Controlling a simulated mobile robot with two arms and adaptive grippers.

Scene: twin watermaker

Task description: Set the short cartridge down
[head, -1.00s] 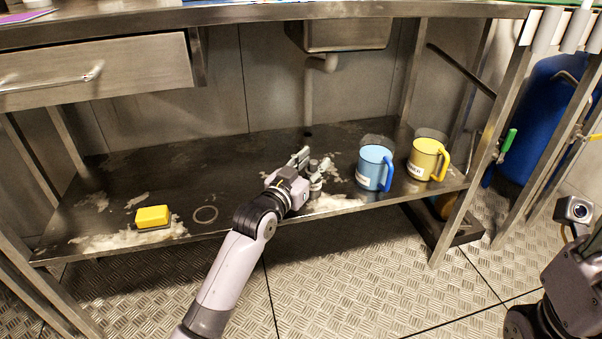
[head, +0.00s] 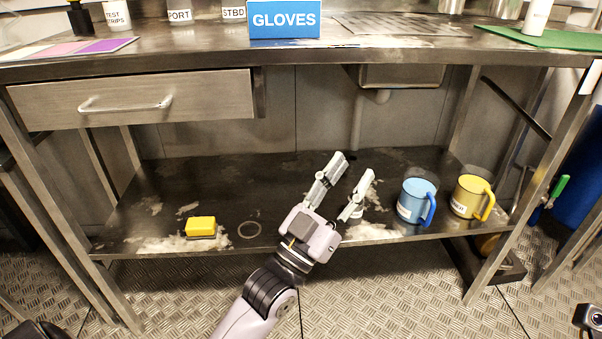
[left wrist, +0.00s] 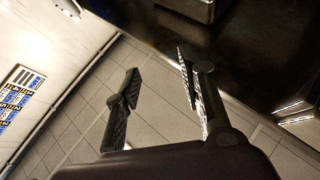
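My left gripper (head: 353,170) is raised in front of the lower shelf (head: 290,205) with its two fingers spread apart. In the left wrist view the left gripper (left wrist: 158,66) is also open, with nothing between its fingers. My right gripper is out of view; only a bit of my right arm shows at the right edge.
A blue mug (head: 411,207) and a yellow mug (head: 466,203) stand right of the gripper on the shelf. The drawer (head: 135,100) and worktop (head: 200,48) overhang the shelf. The shelf's middle is clear.

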